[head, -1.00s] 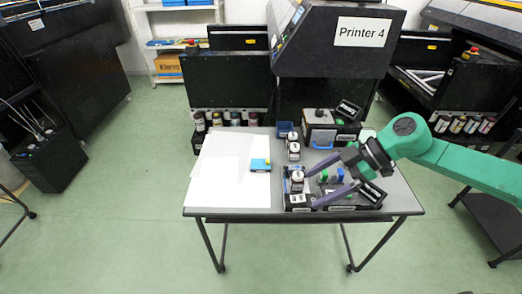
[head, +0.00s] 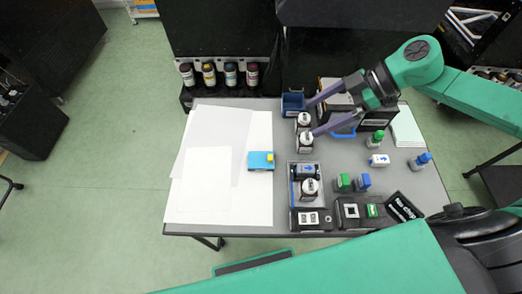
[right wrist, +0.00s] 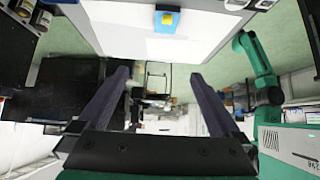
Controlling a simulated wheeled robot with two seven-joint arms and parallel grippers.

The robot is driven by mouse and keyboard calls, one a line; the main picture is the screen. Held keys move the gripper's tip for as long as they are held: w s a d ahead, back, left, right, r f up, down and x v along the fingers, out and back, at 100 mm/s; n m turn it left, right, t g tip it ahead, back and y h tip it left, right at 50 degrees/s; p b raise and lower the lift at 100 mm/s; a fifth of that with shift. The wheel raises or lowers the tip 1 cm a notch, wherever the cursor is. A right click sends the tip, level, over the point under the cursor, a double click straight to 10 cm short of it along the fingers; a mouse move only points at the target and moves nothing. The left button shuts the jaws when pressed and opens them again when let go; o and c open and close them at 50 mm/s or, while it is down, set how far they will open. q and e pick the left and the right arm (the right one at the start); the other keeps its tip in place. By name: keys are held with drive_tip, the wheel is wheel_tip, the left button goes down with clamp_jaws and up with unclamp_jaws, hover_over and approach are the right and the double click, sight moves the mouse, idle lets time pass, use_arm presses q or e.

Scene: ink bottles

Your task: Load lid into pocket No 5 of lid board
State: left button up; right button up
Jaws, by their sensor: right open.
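My right gripper (head: 314,118) is open over the back of the table, its fingers pointing left. In the head view its tips lie beside two white-capped bottles (head: 304,119) (head: 306,142); their height above the bottles is unclear. The right wrist view shows nothing between the fingers (right wrist: 158,85). Small green (head: 344,182) and blue (head: 363,182) pieces stand right of a grey tray (head: 292,170). I cannot tell whether these are lids. No lid board with readable pocket numbers can be made out. My left gripper is not in view.
Green-topped (head: 375,139) and blue-topped (head: 421,161) bottles stand at right. A dark blue bin (head: 292,104) is at the back.

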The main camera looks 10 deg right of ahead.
wheel_tip(320, 180, down, 4)
drive_tip(key=s+b, duration=0.2)
drive_tip(key=b, duration=0.6)
approach(272, 156)
drive_tip(key=p+x, duration=0.2)
drive_tip(key=x, duration=0.7)
drive_tip(key=shift+a+f, duration=0.25)
drive_tip(key=shift+w+a+f, duration=0.1)
drive_tip(key=shift+a+f, duration=0.05)
drive_tip(key=shift+f, duration=0.1)
drive_tip(key=c, duration=1.3)
wheel_tip(272, 156, up, 20)
drive_tip(key=shift+p, duration=0.45)
